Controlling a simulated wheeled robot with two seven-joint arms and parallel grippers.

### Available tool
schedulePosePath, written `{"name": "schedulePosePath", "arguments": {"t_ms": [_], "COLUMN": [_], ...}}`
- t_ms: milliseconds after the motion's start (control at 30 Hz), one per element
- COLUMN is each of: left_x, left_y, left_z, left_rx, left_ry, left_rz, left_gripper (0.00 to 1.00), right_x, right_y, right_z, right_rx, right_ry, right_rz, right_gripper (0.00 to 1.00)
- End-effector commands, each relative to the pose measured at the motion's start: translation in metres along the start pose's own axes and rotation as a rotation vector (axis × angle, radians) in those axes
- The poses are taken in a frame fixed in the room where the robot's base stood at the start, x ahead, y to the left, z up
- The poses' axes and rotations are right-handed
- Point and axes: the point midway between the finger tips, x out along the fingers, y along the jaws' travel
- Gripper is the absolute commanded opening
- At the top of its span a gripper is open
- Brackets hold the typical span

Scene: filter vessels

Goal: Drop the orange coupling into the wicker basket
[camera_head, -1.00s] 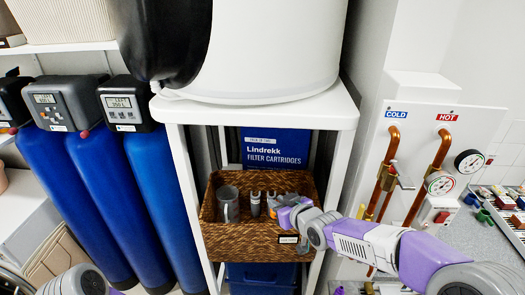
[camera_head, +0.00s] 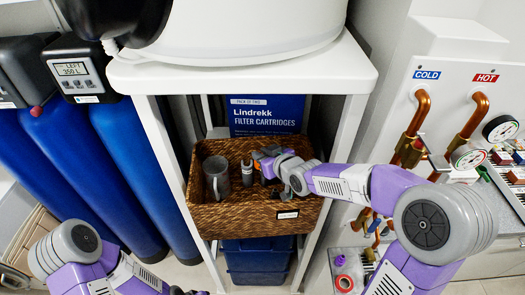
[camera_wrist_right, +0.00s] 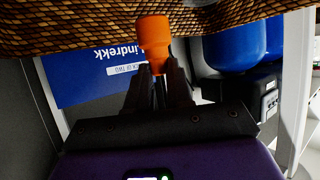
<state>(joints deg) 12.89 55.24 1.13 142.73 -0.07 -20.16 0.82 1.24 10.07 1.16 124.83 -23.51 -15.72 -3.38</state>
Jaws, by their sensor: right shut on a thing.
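The wicker basket (camera_head: 225,220) stands on the shelf under the white top, and its woven side also shows along the top of the right wrist view (camera_wrist_right: 60,30). My right gripper (camera_head: 262,166) is at the basket's right half, seen from above. In the right wrist view it is shut on the orange coupling (camera_wrist_right: 154,38), held upright at the fingertips (camera_wrist_right: 157,78). In the head view the coupling is mostly hidden by the gripper. My left arm is at the lower left; its gripper (camera_head: 188,291) is mostly cut off by the bottom edge.
A grey mug (camera_head: 216,178) and a dark grey forked part (camera_head: 247,173) are in the basket. A blue filter cartridge box (camera_head: 265,115) stands behind it. Blue bins (camera_head: 258,262) are below. White shelf legs (camera_head: 165,150) flank the basket; copper pipes (camera_head: 410,135) are at right.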

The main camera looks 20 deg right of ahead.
Motion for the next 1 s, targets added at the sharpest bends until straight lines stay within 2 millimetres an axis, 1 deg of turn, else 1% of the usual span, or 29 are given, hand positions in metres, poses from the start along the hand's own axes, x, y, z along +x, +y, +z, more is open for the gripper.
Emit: {"name": "schedulePosePath", "arguments": {"t_ms": [33, 100, 400, 433, 600, 867, 1000], "left_x": [0.0064, 0.0089, 0.0088, 0.0088, 0.0088, 0.0089, 0.0096], "left_y": [-0.0024, -0.0033, -0.0032, -0.0032, -0.0031, -0.0032, -0.0035], "left_z": [-0.0004, -0.0005, -0.0005, -0.0005, -0.0006, -0.0005, -0.0006], "left_rx": [0.0, 0.0, 0.0, 0.0, 0.0, 0.0, 0.0], "left_ry": [0.0, 0.0, 0.0, 0.0, 0.0, 0.0, 0.0], "left_rz": [0.0, 0.0, 0.0, 0.0, 0.0, 0.0, 0.0], "left_gripper": [0.43, 0.43, 0.43, 0.43, 0.43, 0.43, 0.43], "right_x": [0.0038, 0.0057, 0.0061, 0.0061, 0.006, 0.0059, -0.0008], "right_y": [-0.0002, -0.0001, 0.0, 0.0, 0.0001, 0.0001, 0.0008], "right_z": [0.008, 0.0119, 0.0126, 0.0126, 0.0125, 0.0126, 0.012], "right_rx": [0.0, 0.0, 0.0, 0.0, 0.0, 0.0, 0.001], "right_ry": [-0.001, 0.0, 0.001, 0.001, 0.001, 0.0, 0.003], "right_rz": [0.0, 0.0, 0.0, 0.0, 0.0, 0.0, 0.002], "right_gripper": [0.0, 0.0, 0.0, 0.24, 0.5, 0.5, 0.5]}}
